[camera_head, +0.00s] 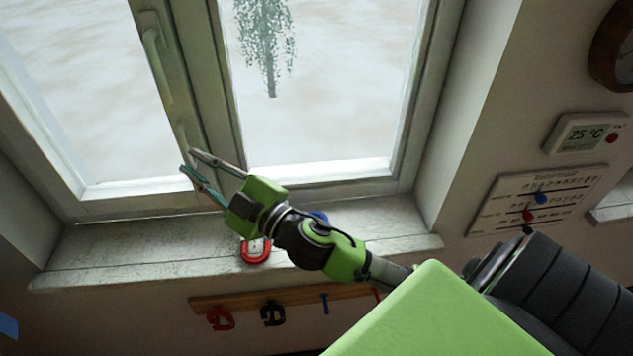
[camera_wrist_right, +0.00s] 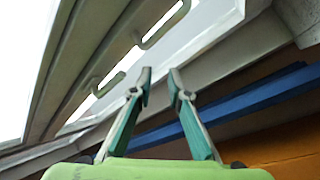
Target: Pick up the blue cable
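No thing in view is clearly a cable. In the right wrist view a long, straight blue strip (camera_wrist_right: 230,105) runs beyond the fingers to the right; I cannot tell whether it is the cable. In the head view a small blue piece (camera_head: 319,216) shows on the window sill, mostly hidden behind my right arm. My right gripper (camera_head: 188,160) is in front of the window frame, above the sill. In the wrist view its fingers (camera_wrist_right: 160,78) are apart with nothing between them. My left gripper is not in view.
A wooden rack (camera_head: 345,291) with red, black and blue items hangs below. Window handles (camera_head: 157,55) stick out near the gripper. The sill's left part is clear.

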